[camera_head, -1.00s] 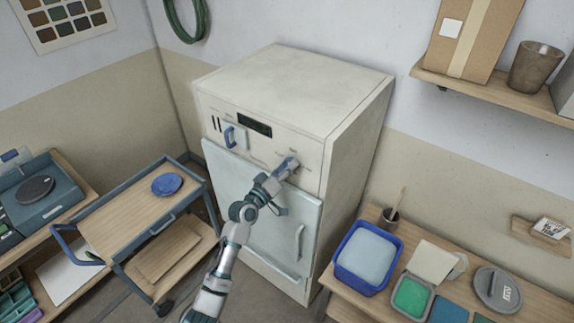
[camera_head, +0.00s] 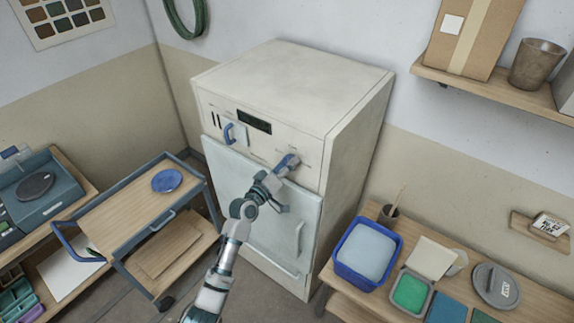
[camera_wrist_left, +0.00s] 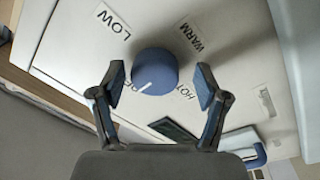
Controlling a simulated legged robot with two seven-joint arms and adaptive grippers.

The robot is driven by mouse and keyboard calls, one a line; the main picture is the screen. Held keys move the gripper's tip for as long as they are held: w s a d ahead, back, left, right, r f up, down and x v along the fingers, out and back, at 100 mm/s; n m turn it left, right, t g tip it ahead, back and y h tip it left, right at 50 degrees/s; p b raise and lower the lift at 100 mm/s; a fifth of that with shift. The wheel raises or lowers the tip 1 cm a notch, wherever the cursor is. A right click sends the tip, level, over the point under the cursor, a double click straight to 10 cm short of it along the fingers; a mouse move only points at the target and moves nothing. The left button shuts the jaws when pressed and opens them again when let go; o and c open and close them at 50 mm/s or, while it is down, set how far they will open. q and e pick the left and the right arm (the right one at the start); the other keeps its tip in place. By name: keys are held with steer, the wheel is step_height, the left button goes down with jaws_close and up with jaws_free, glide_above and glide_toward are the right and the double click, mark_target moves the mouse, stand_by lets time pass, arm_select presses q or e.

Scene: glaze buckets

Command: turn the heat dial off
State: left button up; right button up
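The heat dial is a round blue knob (camera_wrist_left: 155,68) with a white pointer line on the front of the cream kiln cabinet (camera_head: 290,85). In the left wrist view its line points down-left, towards a label mostly hidden behind the left finger. The labels LOW (camera_wrist_left: 113,22), WARM (camera_wrist_left: 190,38) and HOT (camera_wrist_left: 185,92) show around it. My left gripper (camera_wrist_left: 161,82) is open, with one finger on each side of the dial and a visible gap on both sides. In the head view my left gripper (camera_head: 287,164) is at the panel's right part. My right gripper is out of view.
A dark display (camera_head: 254,122) and a blue handle (camera_head: 229,134) are left of the dial on the panel. The cabinet's pale door (camera_head: 240,185) is below. A cart (camera_head: 130,205) stands left; a bench with a blue tub (camera_head: 339,272) stands right.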

arm_select(q)
steer(key=v, duration=1.2)
